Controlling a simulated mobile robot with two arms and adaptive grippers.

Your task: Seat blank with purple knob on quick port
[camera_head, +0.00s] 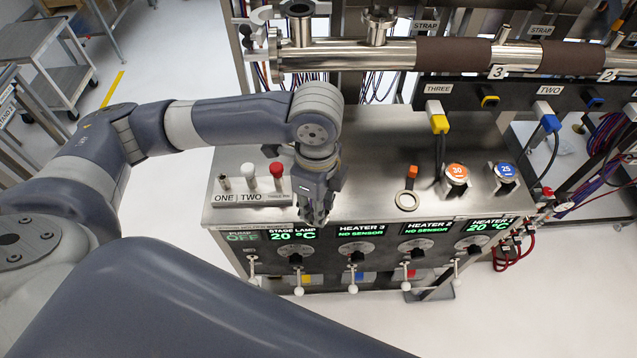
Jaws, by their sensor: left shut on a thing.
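My left gripper (316,212) reaches down over the front of the steel bench top, just right of the labelled holder. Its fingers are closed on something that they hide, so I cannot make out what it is. No purple knob shows in this view. I cannot tell which fitting is the quick port; short flanged stubs (377,28) stand on the steel tube at the back. My right gripper is not in view.
The holder (240,199) carries white and red knobs. The steel bench top (372,150) is clear in the middle. A ring with an orange tab (407,199) and orange and blue round pieces (456,173) stand right. Valve levers (353,287) line the front panel.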

